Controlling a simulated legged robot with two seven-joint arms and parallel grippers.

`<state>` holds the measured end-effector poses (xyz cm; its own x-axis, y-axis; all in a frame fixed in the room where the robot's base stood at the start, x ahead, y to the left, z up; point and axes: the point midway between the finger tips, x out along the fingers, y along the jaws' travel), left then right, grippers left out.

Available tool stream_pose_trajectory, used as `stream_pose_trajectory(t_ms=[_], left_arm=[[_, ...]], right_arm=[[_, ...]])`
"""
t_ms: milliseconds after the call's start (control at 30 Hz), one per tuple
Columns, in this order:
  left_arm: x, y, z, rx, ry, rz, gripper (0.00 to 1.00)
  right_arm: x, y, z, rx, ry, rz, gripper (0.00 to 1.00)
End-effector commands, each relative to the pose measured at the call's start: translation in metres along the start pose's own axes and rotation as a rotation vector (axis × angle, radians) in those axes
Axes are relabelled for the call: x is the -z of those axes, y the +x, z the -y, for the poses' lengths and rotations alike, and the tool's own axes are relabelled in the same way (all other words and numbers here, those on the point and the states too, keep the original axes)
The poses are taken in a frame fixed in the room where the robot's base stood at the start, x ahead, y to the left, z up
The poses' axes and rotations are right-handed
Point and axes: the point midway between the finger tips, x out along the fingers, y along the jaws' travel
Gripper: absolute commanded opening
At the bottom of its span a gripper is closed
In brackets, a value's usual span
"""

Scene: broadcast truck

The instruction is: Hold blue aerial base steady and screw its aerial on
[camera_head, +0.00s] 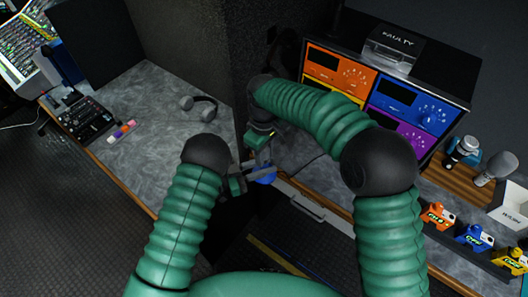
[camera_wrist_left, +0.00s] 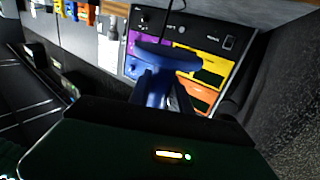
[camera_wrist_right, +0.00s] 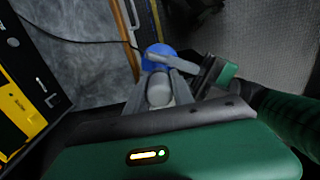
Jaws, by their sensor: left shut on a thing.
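The blue aerial base (camera_head: 265,175) is in the middle of the head view, off the front of the worktop. My left gripper (camera_head: 244,181) is shut on it from the left; it also shows in the left wrist view (camera_wrist_left: 160,55) with its wide round end up. My right gripper (camera_wrist_right: 160,92) is just over the base. A grey, round-ended piece (camera_wrist_right: 158,88), perhaps the aerial, stands between its fingers, in line with the blue base (camera_wrist_right: 155,54). Whether the fingers press on it, or it touches the base, I cannot tell. My right arm hides part of this.
A rack of orange, yellow, blue and purple units (camera_head: 390,100) stands behind my right arm. Headphones (camera_head: 199,106) lie on the grey worktop (camera_head: 150,150). Microphones (camera_head: 490,168) and coloured small items (camera_head: 475,237) are at right. A drawer handle (camera_head: 307,208) is near the base.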

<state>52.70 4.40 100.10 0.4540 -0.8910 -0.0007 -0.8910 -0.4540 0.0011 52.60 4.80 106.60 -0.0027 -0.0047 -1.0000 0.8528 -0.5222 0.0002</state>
Motion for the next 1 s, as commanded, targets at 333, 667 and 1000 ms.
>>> stream_pose_trajectory(t_ms=[333,667,1000], left_arm=[[0.0008,-0.0001,-0.0003,-0.001,0.001,-0.002,0.0],[0.0007,0.0,-0.0003,-0.001,0.001,-0.002,0.0],[0.0009,0.0,-0.0001,-0.001,0.001,-0.002,0.0]], right_arm=[[-0.0002,-0.0005,-0.0013,-0.003,0.002,-0.001,0.0],[-0.0002,-0.0005,-0.0014,-0.003,0.003,-0.001,0.5],[0.0,-0.0018,-0.0008,-0.002,0.003,-0.001,0.53]])
